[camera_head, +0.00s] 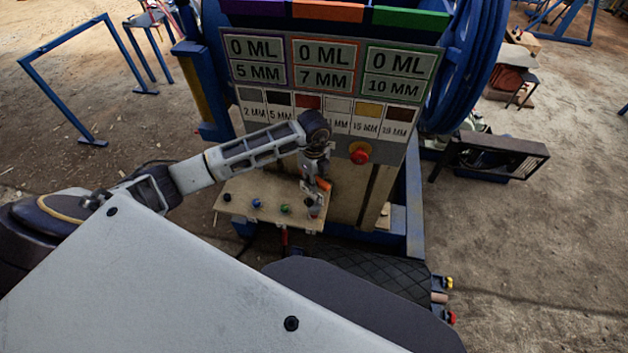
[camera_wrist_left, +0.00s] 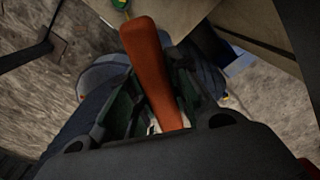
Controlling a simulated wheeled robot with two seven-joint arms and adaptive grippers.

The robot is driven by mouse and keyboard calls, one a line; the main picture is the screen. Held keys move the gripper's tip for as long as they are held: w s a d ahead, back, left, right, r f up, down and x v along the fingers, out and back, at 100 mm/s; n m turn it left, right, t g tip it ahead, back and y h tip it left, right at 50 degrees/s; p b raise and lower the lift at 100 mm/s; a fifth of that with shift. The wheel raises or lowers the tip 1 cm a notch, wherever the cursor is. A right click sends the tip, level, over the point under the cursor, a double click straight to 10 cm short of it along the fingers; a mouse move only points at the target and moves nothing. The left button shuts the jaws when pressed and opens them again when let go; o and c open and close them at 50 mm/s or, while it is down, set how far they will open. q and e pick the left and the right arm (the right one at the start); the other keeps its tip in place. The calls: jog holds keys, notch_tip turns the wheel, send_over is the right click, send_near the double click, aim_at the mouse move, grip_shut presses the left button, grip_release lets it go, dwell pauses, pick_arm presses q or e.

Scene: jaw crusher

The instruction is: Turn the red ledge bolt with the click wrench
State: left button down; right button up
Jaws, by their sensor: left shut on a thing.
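My left gripper (camera_head: 316,186) is over the right end of the tan ledge (camera_head: 243,204), in front of the panel. It is shut on an orange-red handle (camera_head: 323,184), which I take to be the click wrench. In the left wrist view the handle (camera_wrist_left: 152,65) runs up between the dark fingers (camera_wrist_left: 150,112); the tool's far end is not clear. A black bolt (camera_head: 227,197), a blue bolt (camera_head: 256,203) and a green bolt (camera_head: 285,209) stand on the ledge. I cannot make out the red bolt; the gripper covers part of the ledge's right end. My right gripper is out of view.
A panel (camera_head: 328,81) with volume and size labels rises behind the ledge, with a red push button (camera_head: 360,153) at its lower right. A dark textured belt (camera_head: 365,277) lies below the ledge. A blue wheel (camera_head: 468,70) stands right. Open dirt ground lies left and right.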

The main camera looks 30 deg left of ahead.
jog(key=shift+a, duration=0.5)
